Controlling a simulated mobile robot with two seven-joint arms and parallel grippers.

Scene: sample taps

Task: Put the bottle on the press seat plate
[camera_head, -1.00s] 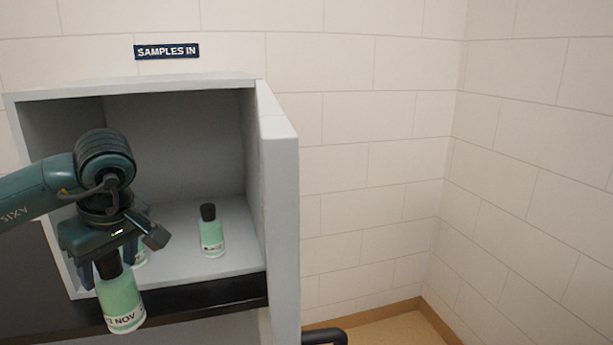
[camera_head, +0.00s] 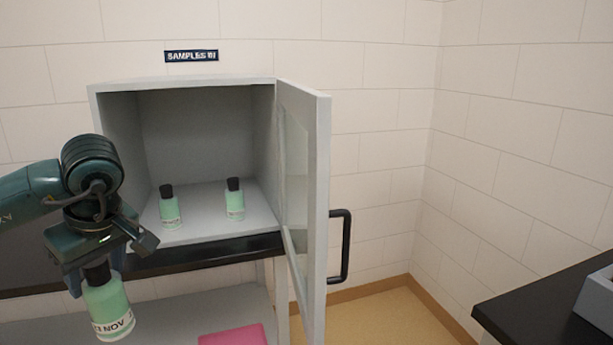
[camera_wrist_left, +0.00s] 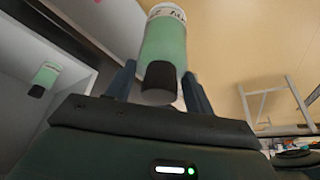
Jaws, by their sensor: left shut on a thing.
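My left gripper (camera_head: 90,274) is shut on a green bottle (camera_head: 107,308) with a black cap and a white label reading NOV. It holds the bottle upright by its upper part, in front of the open sample cabinet and clear of it. The left wrist view shows the held bottle (camera_wrist_left: 165,45) between the two fingers (camera_wrist_left: 160,88). Two similar green bottles, one on the left (camera_head: 170,212) and one on the right (camera_head: 235,203), stand inside the cabinet. The press seat plate is not seen in these views. My right gripper is not in view.
The grey cabinet (camera_head: 185,84) under the SAMPLES IN sign (camera_head: 191,56) has its door (camera_head: 309,200) swung open toward me, with a black handle (camera_head: 346,245). A pink item (camera_head: 233,336) lies on a lower shelf. A dark counter (camera_head: 545,300) stands at the right.

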